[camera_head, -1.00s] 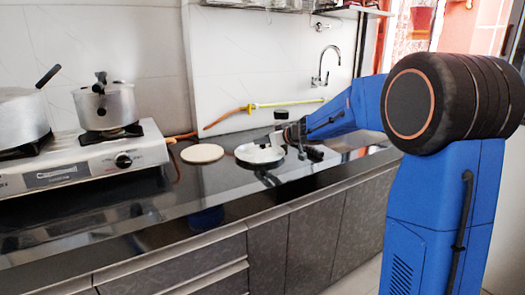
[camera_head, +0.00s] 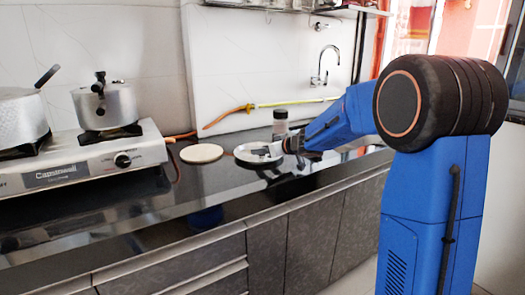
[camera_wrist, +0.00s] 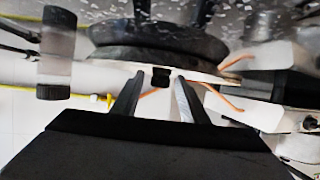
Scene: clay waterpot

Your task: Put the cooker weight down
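My gripper (camera_wrist: 160,80) is low over the counter beside the shallow dark pan (camera_wrist: 160,45). Its two dark fingers stand apart in the wrist view. A small black block (camera_wrist: 160,77) shows between the fingertips, with a gap on each side. I cannot tell whether it is the cooker weight or a part of the pan. In the head view my gripper (camera_head: 292,143) is at the right edge of the pan (camera_head: 258,158), and its fingertips are too small to make out. I see no other clear cooker weight.
A dark-lidded jar (camera_head: 280,120) stands behind my gripper; it also shows in the wrist view (camera_wrist: 55,50). A round pale board (camera_head: 202,153) lies left of the pan. The stove (camera_head: 85,160) with a pot (camera_head: 105,107) is further left. The front counter strip is clear.

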